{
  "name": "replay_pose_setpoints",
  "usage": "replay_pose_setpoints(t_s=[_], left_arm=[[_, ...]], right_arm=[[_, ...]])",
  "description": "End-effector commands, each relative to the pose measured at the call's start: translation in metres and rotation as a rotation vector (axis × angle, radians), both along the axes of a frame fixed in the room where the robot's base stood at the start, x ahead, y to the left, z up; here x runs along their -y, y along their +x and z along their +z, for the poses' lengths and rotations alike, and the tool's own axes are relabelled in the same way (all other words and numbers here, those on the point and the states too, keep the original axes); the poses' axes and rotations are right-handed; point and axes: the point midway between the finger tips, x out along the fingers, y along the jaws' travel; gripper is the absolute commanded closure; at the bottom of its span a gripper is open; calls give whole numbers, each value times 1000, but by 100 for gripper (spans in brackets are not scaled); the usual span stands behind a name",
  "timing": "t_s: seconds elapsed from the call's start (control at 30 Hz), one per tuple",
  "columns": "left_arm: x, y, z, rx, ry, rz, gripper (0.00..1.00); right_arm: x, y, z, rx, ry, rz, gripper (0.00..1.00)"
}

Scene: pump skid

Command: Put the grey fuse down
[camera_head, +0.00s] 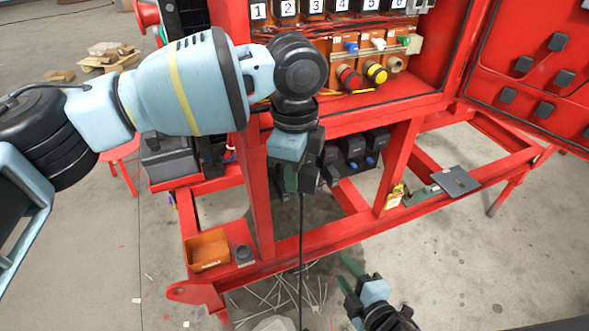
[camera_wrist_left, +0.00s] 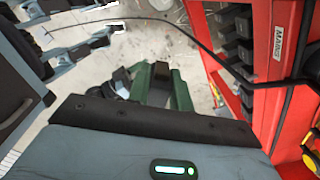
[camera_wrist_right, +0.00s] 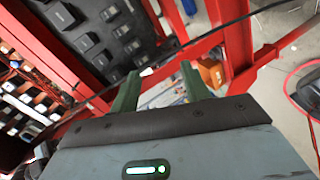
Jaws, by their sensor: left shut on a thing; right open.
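My left gripper (camera_head: 297,185) hangs pointing down in front of the red frame, below the control box. In the left wrist view its green fingers (camera_wrist_left: 162,90) are close together around a small dark grey thing (camera_wrist_left: 161,70), which looks like the grey fuse. The fingers and wrist hide most of it, so its shape is unclear. It is held in the air above the frame's lower beam. My right gripper (camera_head: 357,280) is low at the bottom of the head view. Its green fingers stand apart and empty in the right wrist view (camera_wrist_right: 162,90).
An orange bin (camera_head: 207,250) and a small dark block (camera_head: 244,255) sit on the lower red beam. A grey plate (camera_head: 455,181) and a yellow tag (camera_head: 396,197) lie on the right beam. A black cable (camera_head: 302,240) hangs below my left gripper. Fuse holders (camera_head: 335,5) line the box.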

Motion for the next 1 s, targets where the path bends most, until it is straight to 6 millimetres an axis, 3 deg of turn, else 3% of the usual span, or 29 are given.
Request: replay_pose_setpoints(t_s=[0.03,0.2,0.4,0.5,0.83,1.0], left_arm=[[0,0,0,0,0,0,100],[0,0,0,0,0,0,100],[0,0,0,0,0,0,100],[0,0,0,0,0,0,100],[-2,1,0,0,-1,15,100],[-24,5,-5,-5,-6,173,100]], right_arm=[[7,-17,-21,-109,141,-81,53],[33,-69,-71,-385,559,-358,53],[55,-122,-107,-565,885,-625,53],[62,-137,-115,-605,974,-704,53],[66,-147,-121,-630,1035,-759,53],[66,-147,-120,-630,1033,-757,53]])
